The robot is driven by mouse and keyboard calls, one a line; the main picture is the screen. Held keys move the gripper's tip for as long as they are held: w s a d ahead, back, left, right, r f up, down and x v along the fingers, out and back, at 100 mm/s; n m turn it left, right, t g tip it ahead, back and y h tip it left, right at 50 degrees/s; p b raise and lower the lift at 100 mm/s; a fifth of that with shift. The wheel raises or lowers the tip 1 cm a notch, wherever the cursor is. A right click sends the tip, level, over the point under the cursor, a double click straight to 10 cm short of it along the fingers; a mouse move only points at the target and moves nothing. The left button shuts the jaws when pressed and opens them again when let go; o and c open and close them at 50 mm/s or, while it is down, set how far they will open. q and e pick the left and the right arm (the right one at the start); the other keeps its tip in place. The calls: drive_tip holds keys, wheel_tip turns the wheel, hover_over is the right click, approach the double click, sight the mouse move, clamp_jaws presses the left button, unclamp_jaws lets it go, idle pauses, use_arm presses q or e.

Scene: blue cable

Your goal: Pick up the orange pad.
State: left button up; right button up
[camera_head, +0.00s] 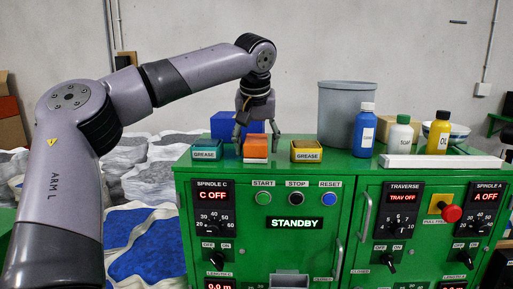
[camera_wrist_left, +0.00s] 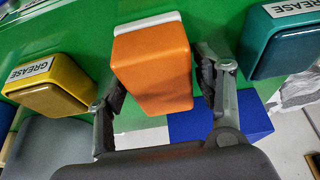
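The orange pad (camera_head: 256,147) is a small block with a pale base, on the top of the green machine cabinet (camera_head: 330,165) near its front edge. My left gripper (camera_head: 256,138) is above it, pointing down, with one finger on each side. In the left wrist view the pad (camera_wrist_left: 153,65) shows between the two open fingers of the gripper (camera_wrist_left: 160,85). The fingers look close to its sides; firm contact is not visible. My right gripper is not in view.
A teal grease box (camera_head: 207,153) stands left of the pad and a yellow grease box (camera_head: 306,151) right of it. A blue box (camera_head: 225,124) is behind. A grey bin (camera_head: 340,105) and blue (camera_head: 364,130), white (camera_head: 400,135) and yellow (camera_head: 438,132) bottles stand farther right.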

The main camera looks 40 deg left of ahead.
sight(256, 138)
use_arm(q)
drive_tip(key=shift+a+f, duration=0.1)
drive_tip(key=shift+a, duration=0.05)
drive_tip(key=c, duration=1)
wheel_tip(256, 138, up, 10)
drive_tip(key=shift+r+b, duration=0.1)
drive_tip(key=shift+b, duration=0.2)
